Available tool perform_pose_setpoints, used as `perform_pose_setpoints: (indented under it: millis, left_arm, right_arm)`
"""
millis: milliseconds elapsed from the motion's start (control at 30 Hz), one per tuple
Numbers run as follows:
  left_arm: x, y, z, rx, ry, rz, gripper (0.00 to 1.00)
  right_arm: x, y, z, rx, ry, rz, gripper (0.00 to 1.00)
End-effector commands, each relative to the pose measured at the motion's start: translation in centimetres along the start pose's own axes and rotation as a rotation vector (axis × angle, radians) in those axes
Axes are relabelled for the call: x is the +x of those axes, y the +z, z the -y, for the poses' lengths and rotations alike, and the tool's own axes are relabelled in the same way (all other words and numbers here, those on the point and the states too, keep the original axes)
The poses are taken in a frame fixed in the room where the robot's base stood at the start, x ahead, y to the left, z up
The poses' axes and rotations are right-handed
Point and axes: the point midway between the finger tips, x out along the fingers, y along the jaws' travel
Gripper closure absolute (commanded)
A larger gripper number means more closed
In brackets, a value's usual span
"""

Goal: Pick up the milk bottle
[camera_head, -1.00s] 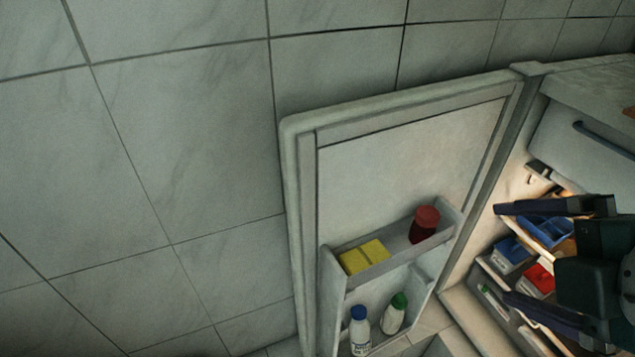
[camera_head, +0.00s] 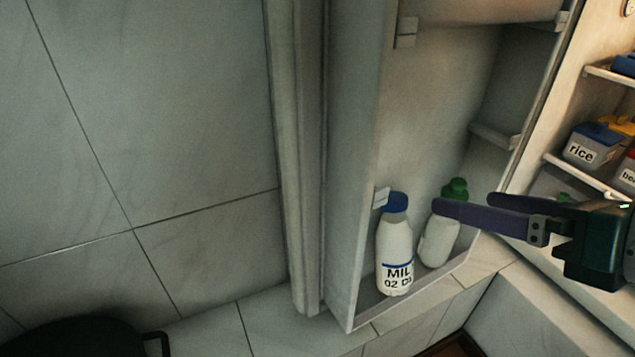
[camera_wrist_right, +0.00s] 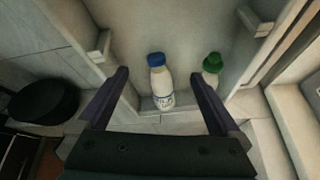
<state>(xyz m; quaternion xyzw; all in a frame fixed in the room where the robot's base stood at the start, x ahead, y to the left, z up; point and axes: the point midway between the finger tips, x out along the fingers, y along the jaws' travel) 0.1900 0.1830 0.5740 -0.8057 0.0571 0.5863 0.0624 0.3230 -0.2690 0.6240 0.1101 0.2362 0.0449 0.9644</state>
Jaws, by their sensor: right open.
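The milk bottle (camera_head: 395,250) is white with a blue cap and a "MIL" label. It stands upright in the lower shelf of the open fridge door, and it also shows in the right wrist view (camera_wrist_right: 160,84), between the fingers as seen from there. My right gripper (camera_head: 462,205) is open and empty. In the head view it reaches in from the right, with a finger in front of the green-capped bottle, apart from the milk bottle. My left gripper is not in view.
A white bottle with a green cap (camera_head: 440,235) stands close to the right of the milk bottle. The door shelf (camera_head: 352,300) has a low front rim. Fridge shelves with a rice box (camera_head: 583,152) lie at right. A dark round object (camera_head: 75,338) is at lower left.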

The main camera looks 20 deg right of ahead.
Motion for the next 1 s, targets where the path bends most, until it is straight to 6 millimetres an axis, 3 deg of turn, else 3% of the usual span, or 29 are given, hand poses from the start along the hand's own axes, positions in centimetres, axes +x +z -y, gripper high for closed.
perform_pose_setpoints:
  millis: [33, 233, 467, 733, 1000]
  left_arm:
    - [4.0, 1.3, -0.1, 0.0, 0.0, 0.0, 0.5]
    - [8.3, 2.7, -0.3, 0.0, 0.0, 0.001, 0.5]
    - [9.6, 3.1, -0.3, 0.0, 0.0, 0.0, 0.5]
    - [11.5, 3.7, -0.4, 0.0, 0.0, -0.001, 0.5]
    - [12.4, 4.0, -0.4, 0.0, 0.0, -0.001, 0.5]
  right_arm:
    - [1.9, -3.6, 0.9, -0.067, 0.021, -0.003, 0.0]
    - [3.9, -7.4, 1.5, -0.261, 0.088, -0.003, 0.0]
    - [5.0, -8.1, 1.4, -0.323, 0.112, 0.002, 0.0]
    - [8.1, -8.1, 1.2, -0.32, 0.11, 0.003, 0.0]
    - [9.3, -8.1, 1.1, -0.318, 0.109, 0.0, 0.0]
